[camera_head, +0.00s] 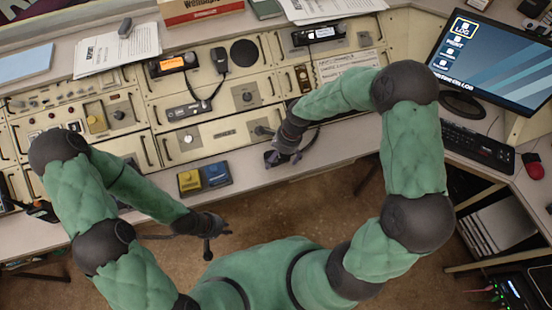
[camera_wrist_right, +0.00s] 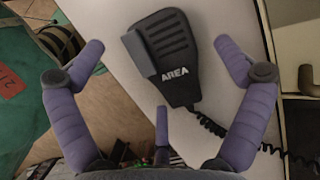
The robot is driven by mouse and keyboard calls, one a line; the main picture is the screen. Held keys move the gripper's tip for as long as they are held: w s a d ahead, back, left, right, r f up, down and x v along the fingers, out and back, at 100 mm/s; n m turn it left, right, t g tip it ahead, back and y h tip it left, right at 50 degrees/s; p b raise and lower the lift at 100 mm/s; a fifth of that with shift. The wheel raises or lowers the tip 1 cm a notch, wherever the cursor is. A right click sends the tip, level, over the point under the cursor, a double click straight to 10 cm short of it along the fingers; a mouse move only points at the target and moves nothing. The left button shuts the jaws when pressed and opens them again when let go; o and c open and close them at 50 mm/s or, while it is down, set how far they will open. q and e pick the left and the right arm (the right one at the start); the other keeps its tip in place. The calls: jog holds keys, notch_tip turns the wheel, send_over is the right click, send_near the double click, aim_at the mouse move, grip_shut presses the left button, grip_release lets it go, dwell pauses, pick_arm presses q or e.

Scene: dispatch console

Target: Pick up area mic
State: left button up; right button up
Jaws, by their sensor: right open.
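The area mic (camera_wrist_right: 165,75) is a black hand microphone marked AREA, with a clip on its side and a coiled cord. In the right wrist view it lies on the pale desk ledge between the spread fingers of my right gripper (camera_wrist_right: 160,46), with visible gaps on both sides. In the head view my right gripper (camera_head: 268,145) is over the front ledge of the console and largely hides what lies there. It is open and holds nothing. My left gripper (camera_head: 210,230) hangs over the floor, away from the desk; its finger opening is too small to read.
Another black hand mic (camera_head: 219,58) with a cord sits higher on the console panel (camera_head: 220,130). A yellow box (camera_head: 189,180) and a blue box (camera_head: 216,174) stand on the ledge to the left. A keyboard (camera_head: 478,148) and monitor (camera_head: 490,60) are at right.

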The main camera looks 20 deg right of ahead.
jog(key=shift+r, duration=0.1)
jog(key=c, duration=1.4)
jog(key=shift+o, duration=0.2)
jog(key=shift+r, duration=0.1)
